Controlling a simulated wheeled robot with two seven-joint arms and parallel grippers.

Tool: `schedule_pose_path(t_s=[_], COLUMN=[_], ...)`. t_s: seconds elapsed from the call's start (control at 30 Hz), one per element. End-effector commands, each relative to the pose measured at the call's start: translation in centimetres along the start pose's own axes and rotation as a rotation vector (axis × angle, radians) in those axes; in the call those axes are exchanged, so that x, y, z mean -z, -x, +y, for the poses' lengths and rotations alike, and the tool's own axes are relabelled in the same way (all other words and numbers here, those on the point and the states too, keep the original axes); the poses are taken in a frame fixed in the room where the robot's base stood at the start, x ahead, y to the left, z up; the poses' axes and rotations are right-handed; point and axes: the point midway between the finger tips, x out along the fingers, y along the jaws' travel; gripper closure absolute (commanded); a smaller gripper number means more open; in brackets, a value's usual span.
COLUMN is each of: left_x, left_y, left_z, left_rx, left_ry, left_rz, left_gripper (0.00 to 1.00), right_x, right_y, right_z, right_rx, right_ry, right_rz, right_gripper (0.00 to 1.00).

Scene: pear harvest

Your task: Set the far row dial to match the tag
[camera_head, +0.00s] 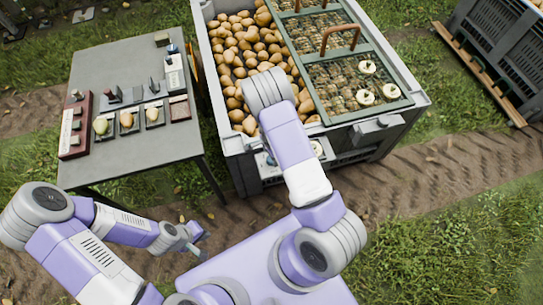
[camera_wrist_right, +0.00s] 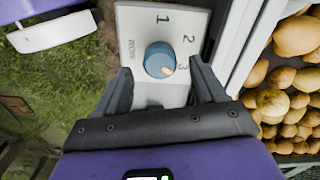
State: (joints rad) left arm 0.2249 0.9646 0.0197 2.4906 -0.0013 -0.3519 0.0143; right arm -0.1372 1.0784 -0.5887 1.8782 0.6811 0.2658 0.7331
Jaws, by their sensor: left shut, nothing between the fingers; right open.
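In the right wrist view, a pale panel (camera_wrist_right: 140,38) marked ROW and 1, 2, 3 carries a round blue dial (camera_wrist_right: 158,58). The dial's pale orange pointer faces the lower right of the picture, just below the 3. My right gripper (camera_wrist_right: 164,82) is open, its fingers on either side of the dial; I cannot tell whether they touch it. In the head view my right arm hides most of this gripper. My left gripper (camera_head: 194,240) is shut and empty, low in the head view, away from the dial. I cannot make out which card is the tag.
A large grey bin (camera_head: 232,142) of pears stands beyond the right arm, with green-framed trays (camera_head: 325,52) on it. A grey table (camera_head: 120,60) at left holds pears on small stands, a red-brown board (camera_head: 75,150) and cards. Another dark crate (camera_head: 500,45) stands at upper right.

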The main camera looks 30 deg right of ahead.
Motion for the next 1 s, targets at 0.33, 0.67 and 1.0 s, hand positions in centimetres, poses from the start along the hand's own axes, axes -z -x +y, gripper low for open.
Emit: schedule_pose_path(t_s=[0.33, 0.67, 1.0], left_x=[-0.1, -0.1, -0.1], left_y=[1.7, 1.7, 1.7], left_z=[0.6, 0.6, 0.6], left_rx=[0.0, 0.0, 0.0], left_ry=[0.0, 0.0, 0.0], left_rz=[0.0, 0.0, 0.0], left_gripper=[1.0, 1.0, 1.0], right_x=[-0.1, 0.0, -0.2], right_y=[5.0, 5.2, 4.8], right_z=[-0.1, 0.0, 0.6], right_rx=[0.002, 0.0, -0.008], right_ry=[0.002, 0.001, 0.027], right_rz=[0.0, 0.0, -0.002], right_gripper=[0.3, 0.3, 0.3])
